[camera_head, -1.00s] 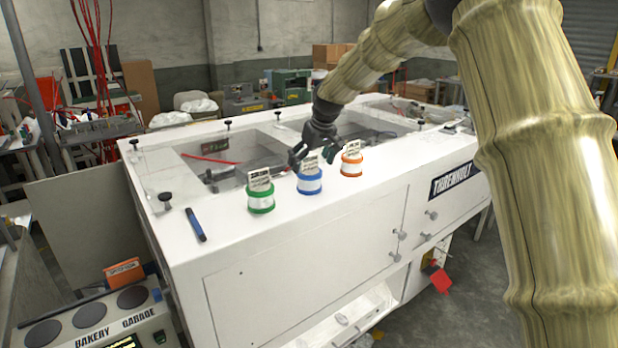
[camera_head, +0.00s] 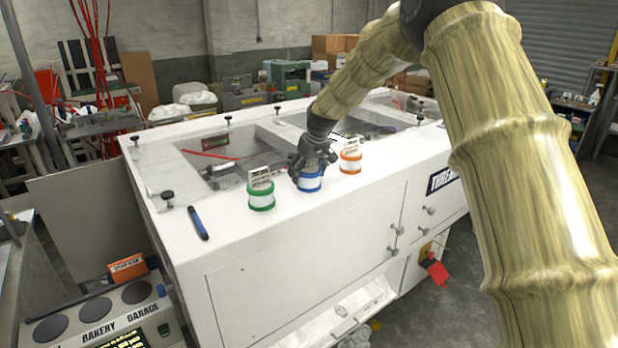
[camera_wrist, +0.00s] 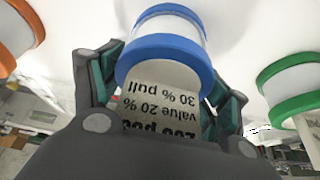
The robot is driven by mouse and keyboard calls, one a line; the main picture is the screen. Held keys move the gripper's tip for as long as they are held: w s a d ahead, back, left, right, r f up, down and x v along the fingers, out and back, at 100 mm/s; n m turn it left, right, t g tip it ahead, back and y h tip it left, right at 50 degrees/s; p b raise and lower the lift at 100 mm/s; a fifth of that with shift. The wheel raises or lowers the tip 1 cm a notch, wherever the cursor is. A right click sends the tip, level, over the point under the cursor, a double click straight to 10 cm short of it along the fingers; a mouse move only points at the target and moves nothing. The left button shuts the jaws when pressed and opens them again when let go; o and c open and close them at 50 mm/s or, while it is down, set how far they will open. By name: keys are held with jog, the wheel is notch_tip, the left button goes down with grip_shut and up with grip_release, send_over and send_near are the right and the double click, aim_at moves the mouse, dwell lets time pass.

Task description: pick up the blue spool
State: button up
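The blue spool (camera_head: 310,183) stands upright on the white machine top, between a green-rimmed and an orange-rimmed spool. My gripper (camera_head: 313,165) is over it from behind, with its fingers on either side of its upper part. In the wrist view, the blue rim (camera_wrist: 165,52) and its printed card (camera_wrist: 160,95) lie between the teal-padded fingers of my gripper (camera_wrist: 165,80). The fingers are spread and very close to the spool; I cannot tell whether they touch it. The gripper hides part of the card in the head view.
The green spool (camera_head: 261,198) stands close on the left and the orange spool (camera_head: 350,163) on the right. A blue marker (camera_head: 197,223) lies farther left. Black knobs (camera_head: 167,197) and clear-covered openings lie behind. The front strip of the white top (camera_head: 285,230) is clear.

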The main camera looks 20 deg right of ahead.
jog(key=c, duration=0.3)
jog(key=shift+c, duration=0.2)
jog(key=shift+r, duration=0.1)
